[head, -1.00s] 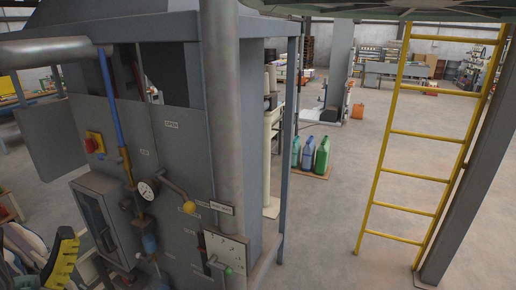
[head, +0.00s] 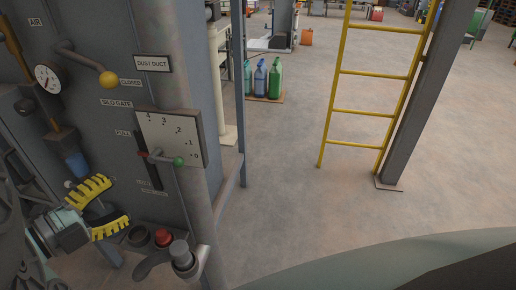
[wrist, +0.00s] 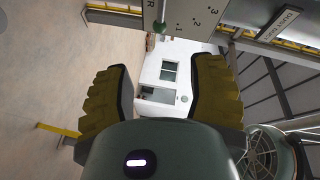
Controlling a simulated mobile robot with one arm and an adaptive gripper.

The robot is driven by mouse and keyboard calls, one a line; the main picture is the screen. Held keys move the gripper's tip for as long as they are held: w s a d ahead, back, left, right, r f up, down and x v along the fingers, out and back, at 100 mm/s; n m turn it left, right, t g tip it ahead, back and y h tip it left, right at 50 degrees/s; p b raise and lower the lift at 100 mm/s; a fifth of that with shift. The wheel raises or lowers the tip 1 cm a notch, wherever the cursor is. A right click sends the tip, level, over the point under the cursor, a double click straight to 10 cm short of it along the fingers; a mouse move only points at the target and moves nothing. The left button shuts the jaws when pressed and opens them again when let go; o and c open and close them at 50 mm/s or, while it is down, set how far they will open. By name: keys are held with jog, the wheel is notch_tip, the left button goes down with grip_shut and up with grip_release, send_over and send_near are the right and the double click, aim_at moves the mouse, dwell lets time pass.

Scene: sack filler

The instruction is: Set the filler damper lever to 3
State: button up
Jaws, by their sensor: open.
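The damper lever with a green knob (head: 178,161) sits on a pale scale plate (head: 172,130) marked 0 to 4, on the side of the grey filler cabinet. The lever points right, its knob just left of the 0 mark. In the wrist view the plate (wrist: 196,14) appears upside down at the top, with the green knob (wrist: 159,28) at its lower edge. My gripper (head: 108,208), with yellow ridged fingers, is open and empty, lower left of the knob and apart from it. In the wrist view the open fingers (wrist: 162,75) have nothing between them.
A lever with a yellow knob (head: 108,79) and a gauge (head: 47,78) are on the cabinet above. A red button (head: 163,237) and a grey-capped part (head: 181,254) are below. A yellow ladder (head: 373,73) and bottles (head: 262,78) stand right. Floor between is clear.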

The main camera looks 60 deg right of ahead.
aim_at(175, 164)
jog(key=d, duration=0.4)
jog(key=d+f, duration=0.1)
jog(key=d, duration=0.4)
jog(key=d+p, duration=0.1)
jog(key=d, duration=0.4)
jog(key=shift+s+d+f, duration=0.1)
jog(key=shift+s+f, duration=0.1)
jog(key=shift+d+f, duration=0.25)
jog(key=shift+d, duration=0.5)
jog(key=shift+o, duration=0.3)
grip_shut()
